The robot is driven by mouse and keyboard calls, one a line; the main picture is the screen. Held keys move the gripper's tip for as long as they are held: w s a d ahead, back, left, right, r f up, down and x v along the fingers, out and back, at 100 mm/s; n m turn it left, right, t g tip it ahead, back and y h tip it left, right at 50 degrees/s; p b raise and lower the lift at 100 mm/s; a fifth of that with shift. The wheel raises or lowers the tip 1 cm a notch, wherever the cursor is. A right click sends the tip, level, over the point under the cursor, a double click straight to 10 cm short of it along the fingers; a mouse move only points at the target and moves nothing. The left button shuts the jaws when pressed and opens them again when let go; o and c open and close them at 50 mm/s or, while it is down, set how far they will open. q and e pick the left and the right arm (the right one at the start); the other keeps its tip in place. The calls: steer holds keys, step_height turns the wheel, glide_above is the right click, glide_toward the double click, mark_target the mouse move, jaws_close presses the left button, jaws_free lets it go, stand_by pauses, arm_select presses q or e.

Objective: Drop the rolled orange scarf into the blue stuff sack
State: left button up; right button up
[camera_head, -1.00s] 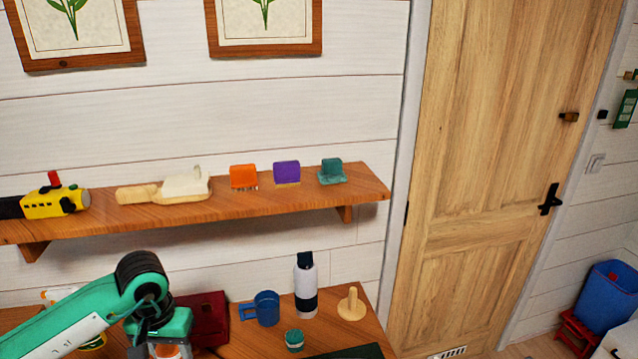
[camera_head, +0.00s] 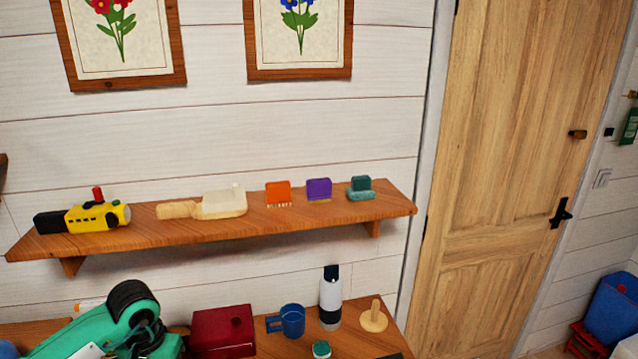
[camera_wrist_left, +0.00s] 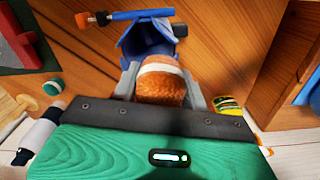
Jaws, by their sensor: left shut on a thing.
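In the left wrist view, my left gripper (camera_wrist_left: 160,92) is shut on the rolled orange scarf (camera_wrist_left: 160,94), a fuzzy orange roll with a pale band. The blue stuff sack (camera_wrist_left: 135,57) is just beyond the scarf, its open mouth facing the gripper. The scarf's far end overlaps the mouth in this view; I cannot tell whether it is inside. In the head view my left arm comes in at the lower left, and its fingers are below the frame. My right gripper is in neither view.
On the table are a blue mug (camera_head: 291,321), a white bottle (camera_head: 330,298), a wooden peg stand (camera_head: 374,319), a green round item (camera_head: 321,349) and a red box (camera_head: 222,330). A wall shelf (camera_head: 250,229) above holds brushes and a yellow toy. A door (camera_head: 500,200) stands right.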

arm_select(q)
steer(key=shift+f, duration=0.25)
steer(key=o, duration=1.1)
steer(key=shift+c, duration=0.2)
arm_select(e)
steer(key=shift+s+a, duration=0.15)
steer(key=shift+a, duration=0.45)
arm_select(q)
steer(key=shift+r, duration=0.1)
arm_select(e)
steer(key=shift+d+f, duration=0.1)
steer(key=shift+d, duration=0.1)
arm_select(q)
steer(key=shift+r, duration=0.2)
step_height(320, 180, up, 11)
steer(key=b, duration=0.3)
steer(key=shift+w+b, duration=0.1)
steer(key=shift+b, duration=0.2)
steer(key=shift+r, duration=1.1)
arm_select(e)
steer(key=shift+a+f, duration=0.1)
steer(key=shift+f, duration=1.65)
